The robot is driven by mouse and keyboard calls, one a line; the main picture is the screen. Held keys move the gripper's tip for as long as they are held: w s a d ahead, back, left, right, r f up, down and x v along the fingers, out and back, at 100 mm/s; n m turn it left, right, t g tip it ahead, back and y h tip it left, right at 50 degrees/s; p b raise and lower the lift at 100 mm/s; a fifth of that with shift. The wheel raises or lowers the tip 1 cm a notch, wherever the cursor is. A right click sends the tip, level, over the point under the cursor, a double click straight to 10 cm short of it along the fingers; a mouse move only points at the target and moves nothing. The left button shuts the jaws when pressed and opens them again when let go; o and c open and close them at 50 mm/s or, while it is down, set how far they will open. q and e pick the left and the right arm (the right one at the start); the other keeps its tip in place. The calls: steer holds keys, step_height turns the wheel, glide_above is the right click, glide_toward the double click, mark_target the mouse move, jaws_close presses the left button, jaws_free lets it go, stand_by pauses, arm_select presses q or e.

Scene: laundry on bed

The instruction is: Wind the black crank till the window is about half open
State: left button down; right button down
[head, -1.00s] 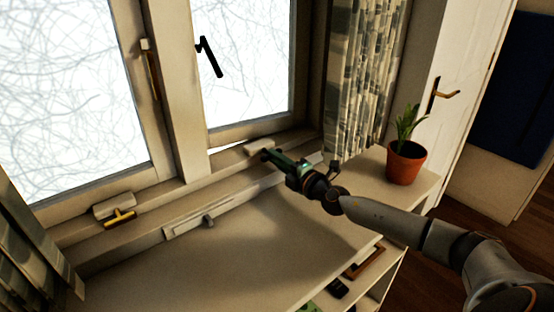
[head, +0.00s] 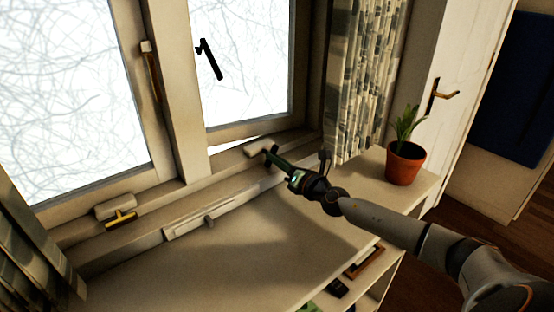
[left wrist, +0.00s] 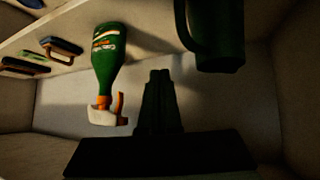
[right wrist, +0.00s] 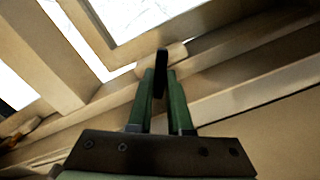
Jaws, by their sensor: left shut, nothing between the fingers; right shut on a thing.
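The black crank (right wrist: 160,62) sits at a pale box (head: 258,148) on the sill under the right window sash (head: 250,130). My right gripper (head: 273,157) is shut on the crank. In the right wrist view its green fingers (right wrist: 162,85) stand either side of the dark crank, and the crank's base is partly hidden. A thin bright gap shows under the right sash, so it stands slightly open. My left gripper (left wrist: 160,75) is shut and empty, and shows only in the left wrist view, near a green bottle (left wrist: 108,60) and a dark green mug (left wrist: 208,40).
A brass crank (head: 121,217) on another box is at the left sill. A black hooked shape (head: 209,60) shows against the right pane. The pale countertop (head: 230,255) is mostly clear.

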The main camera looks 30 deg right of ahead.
steer(key=n, duration=0.4)
steer(key=shift+n+p, duration=0.4)
steer(key=shift+n, duration=0.6)
steer(key=c, duration=0.8)
jaws_free()
steer(key=shift+c, duration=0.2)
steer(key=s, duration=1)
steer(key=shift+s+d+f+b, duration=0.1)
steer(key=shift+s+d+b, duration=0.15)
steer(key=shift+d+b, duration=0.15)
steer(key=shift+s+d, duration=0.1)
steer(key=shift+s, duration=0.9)
